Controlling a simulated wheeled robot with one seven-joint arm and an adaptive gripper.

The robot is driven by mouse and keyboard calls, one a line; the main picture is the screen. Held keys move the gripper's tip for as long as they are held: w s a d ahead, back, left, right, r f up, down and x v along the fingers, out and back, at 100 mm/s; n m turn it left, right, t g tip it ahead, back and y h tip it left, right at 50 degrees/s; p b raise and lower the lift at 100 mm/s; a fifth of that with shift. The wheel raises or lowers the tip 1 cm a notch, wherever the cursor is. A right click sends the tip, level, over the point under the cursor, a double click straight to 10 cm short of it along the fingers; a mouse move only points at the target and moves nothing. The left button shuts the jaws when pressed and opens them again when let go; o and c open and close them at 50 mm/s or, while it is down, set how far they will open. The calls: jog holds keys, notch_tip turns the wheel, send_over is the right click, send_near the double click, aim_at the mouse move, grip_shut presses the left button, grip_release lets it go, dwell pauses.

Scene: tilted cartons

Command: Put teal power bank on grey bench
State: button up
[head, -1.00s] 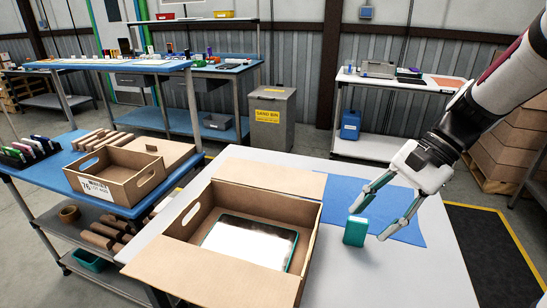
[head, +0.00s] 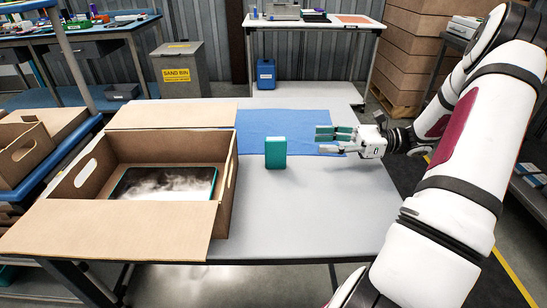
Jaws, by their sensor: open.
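The teal power bank (head: 275,153) stands upright on the grey bench (head: 290,215), to the right of the open carton and near the front edge of the blue cloth. My gripper (head: 318,141) is open and empty, to the right of the power bank. Its fingers point left towards the power bank, with a gap between them and it. The underside of the power bank rests on the bench top.
An open cardboard carton (head: 224,190) on the bench's left holds a dark-framed tablet-like item (head: 165,184) with a pale top. A blue cloth (head: 300,124) lies flat behind the power bank. The bench front is clear. A sand bin (head: 178,70) stands behind.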

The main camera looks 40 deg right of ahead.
aim_at(276, 142)
jog(key=b+x, duration=0.2)
jog(key=x, duration=1.1)
jog(key=shift+a, duration=0.1)
grip_shut()
